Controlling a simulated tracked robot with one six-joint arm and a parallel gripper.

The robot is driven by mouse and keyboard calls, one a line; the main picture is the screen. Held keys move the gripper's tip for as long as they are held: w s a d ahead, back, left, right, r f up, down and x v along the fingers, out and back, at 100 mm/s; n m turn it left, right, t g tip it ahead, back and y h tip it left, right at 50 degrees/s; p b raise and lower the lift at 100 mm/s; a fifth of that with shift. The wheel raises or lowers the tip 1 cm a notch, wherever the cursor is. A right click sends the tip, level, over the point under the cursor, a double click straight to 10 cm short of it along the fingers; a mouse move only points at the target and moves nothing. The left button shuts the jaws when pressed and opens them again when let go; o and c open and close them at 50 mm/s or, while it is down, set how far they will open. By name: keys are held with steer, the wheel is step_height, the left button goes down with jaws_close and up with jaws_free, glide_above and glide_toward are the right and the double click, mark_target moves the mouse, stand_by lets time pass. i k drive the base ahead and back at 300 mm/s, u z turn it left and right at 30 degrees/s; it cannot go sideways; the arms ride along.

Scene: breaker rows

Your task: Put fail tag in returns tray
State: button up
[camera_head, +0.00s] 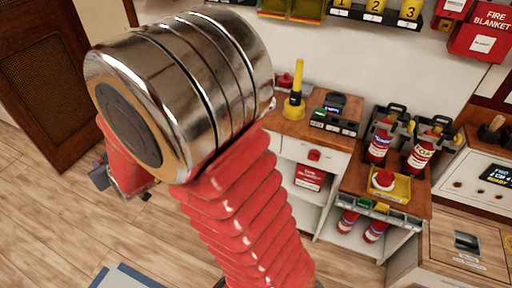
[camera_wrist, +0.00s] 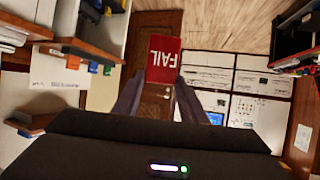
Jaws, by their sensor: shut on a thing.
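The fail tag (camera_wrist: 163,60) is a flat red card with white "FAIL" lettering, upside down in the wrist view. My gripper (camera_wrist: 162,88) is shut on its near edge, with one dark finger on each side, and holds it up in front of the wrist camera. In the head view my arm fills the middle and left, and the tag cannot be made out there. No tray with a readable "returns" label shows. A yellow tray (camera_head: 401,191) with a red and white object in it sits on the right wooden counter; I cannot tell whether it is the returns tray.
A yellow upright tool (camera_head: 294,92) and a dark labelled box (camera_head: 338,114) stand on the left counter. Fire extinguishers (camera_head: 379,146) stand in black holders at the right. A wooden door (camera_head: 50,75) is at the far left. Open wood floor (camera_head: 45,225) lies at lower left.

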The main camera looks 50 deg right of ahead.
mark_target(401, 191)
steer(key=u, duration=0.85)
steer(key=k, duration=1.25)
steer(key=z, duration=0.4)
steer(key=k, duration=0.5)
steer(key=z, duration=0.85)
steer(key=k, duration=0.5)
steer(key=z, duration=0.25)
steer(key=i, duration=0.25)
steer(key=z, duration=0.1)
